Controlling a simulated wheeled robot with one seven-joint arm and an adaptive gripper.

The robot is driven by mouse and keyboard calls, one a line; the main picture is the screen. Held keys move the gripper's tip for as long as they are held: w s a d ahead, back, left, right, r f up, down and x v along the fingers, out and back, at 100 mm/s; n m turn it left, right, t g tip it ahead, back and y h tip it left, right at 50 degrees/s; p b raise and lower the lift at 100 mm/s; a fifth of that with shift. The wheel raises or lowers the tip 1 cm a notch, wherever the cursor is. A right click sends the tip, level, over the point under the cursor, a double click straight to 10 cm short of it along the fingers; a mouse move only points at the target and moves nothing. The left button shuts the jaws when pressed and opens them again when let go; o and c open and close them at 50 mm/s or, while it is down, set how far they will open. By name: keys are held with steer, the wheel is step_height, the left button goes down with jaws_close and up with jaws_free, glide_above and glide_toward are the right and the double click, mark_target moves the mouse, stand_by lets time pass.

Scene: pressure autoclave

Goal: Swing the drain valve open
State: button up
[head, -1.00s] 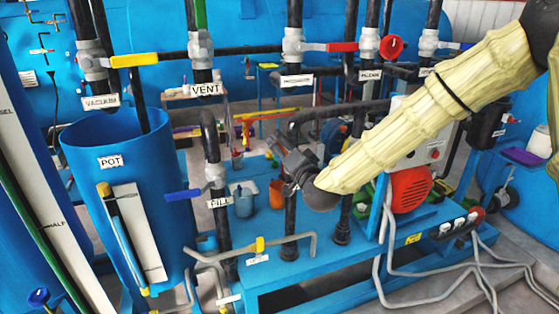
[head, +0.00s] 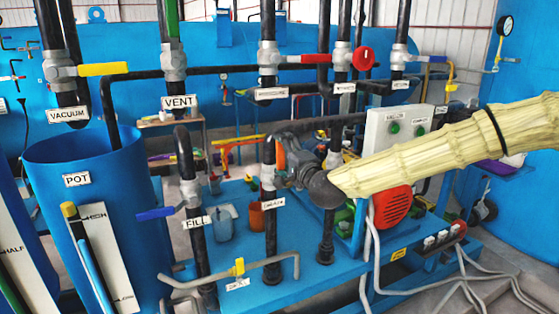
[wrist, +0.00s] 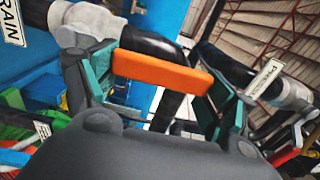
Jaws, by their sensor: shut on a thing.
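The drain valve is on a dark upright pipe in the middle of the head view, above a small white label (head: 272,203). Its orange handle (head: 279,153) shows partly just above my gripper (head: 286,174), which hides much of the valve. In the wrist view the orange handle (wrist: 160,71) lies across between the two fingers of my gripper (wrist: 165,80). My gripper is shut on the handle. The white DRAIN label (wrist: 13,22) shows at the upper left there, beside the grey valve body (wrist: 85,20).
The fill valve's blue lever (head: 155,213) and the blue pot (head: 85,165) are to the left. A red motor (head: 393,207) and a grey control box (head: 398,130) stand close to my arm on the right. A red valve handle (head: 328,59) is above.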

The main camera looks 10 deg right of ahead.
steer(key=shift+w+d, duration=0.1)
steer(key=shift+d, duration=0.1)
stand_by(0.3)
steer(key=o, duration=1.3)
steer(key=shift+d, duration=0.1)
steer(key=v, duration=1.2)
